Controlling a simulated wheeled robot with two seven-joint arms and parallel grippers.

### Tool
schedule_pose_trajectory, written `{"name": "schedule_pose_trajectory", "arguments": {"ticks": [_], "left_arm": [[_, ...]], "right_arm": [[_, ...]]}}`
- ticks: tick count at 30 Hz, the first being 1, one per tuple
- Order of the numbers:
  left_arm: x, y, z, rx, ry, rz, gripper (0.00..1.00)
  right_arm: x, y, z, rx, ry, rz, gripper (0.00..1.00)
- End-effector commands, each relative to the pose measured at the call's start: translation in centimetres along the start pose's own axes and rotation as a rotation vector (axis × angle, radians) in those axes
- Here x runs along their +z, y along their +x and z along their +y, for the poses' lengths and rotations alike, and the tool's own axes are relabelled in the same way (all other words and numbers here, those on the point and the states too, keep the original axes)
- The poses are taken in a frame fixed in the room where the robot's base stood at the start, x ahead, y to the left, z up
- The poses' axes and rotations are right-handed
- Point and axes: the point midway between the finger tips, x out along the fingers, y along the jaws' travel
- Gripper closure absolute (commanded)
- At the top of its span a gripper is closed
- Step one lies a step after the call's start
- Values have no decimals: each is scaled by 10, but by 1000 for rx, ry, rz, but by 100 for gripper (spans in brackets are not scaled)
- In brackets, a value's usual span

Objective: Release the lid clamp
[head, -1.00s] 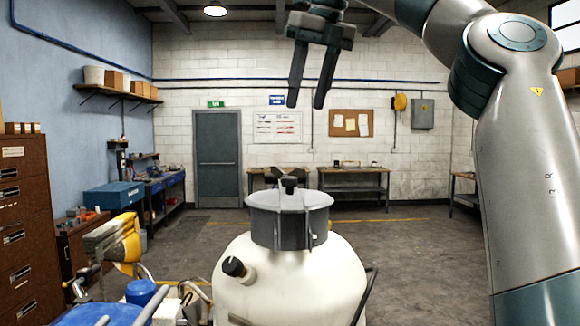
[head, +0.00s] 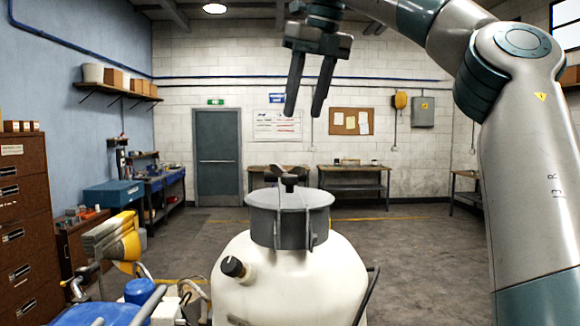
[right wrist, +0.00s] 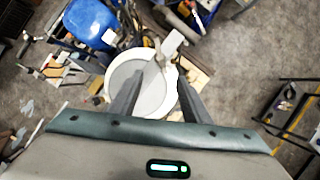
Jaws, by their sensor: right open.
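The white tank (head: 290,285) stands upright in front of me, with a grey round lid (head: 290,198) on its top. The dark clamp handle (head: 290,174) sits on the middle of the lid; in the head view it lies roughly crosswise. My right gripper (head: 303,115) is open and empty, pointing down above the lid, with a clear gap to the handle. In the right wrist view, the pale lid (right wrist: 153,100) shows between and beyond the fingers, and the light-looking handle (right wrist: 172,46) reaches towards its upper right. My left gripper is not in view.
A blue tank (head: 95,314) and a yellow part (head: 127,243) stand at the lower left. A black curved bar (head: 369,290) runs along the tank's right side. Brown drawers (head: 22,220) are at far left. The floor (head: 425,255) to the right is clear.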

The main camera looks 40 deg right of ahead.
Motion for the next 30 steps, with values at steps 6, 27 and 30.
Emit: {"name": "schedule_pose_trajectory", "arguments": {"ticks": [6,27,30], "left_arm": [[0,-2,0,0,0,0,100],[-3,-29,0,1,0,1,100],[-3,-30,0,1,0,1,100]], "right_arm": [[-1,36,0,2,-2,3,57],[0,141,0,1,-1,2,57],[0,146,0,1,0,1,57]]}}
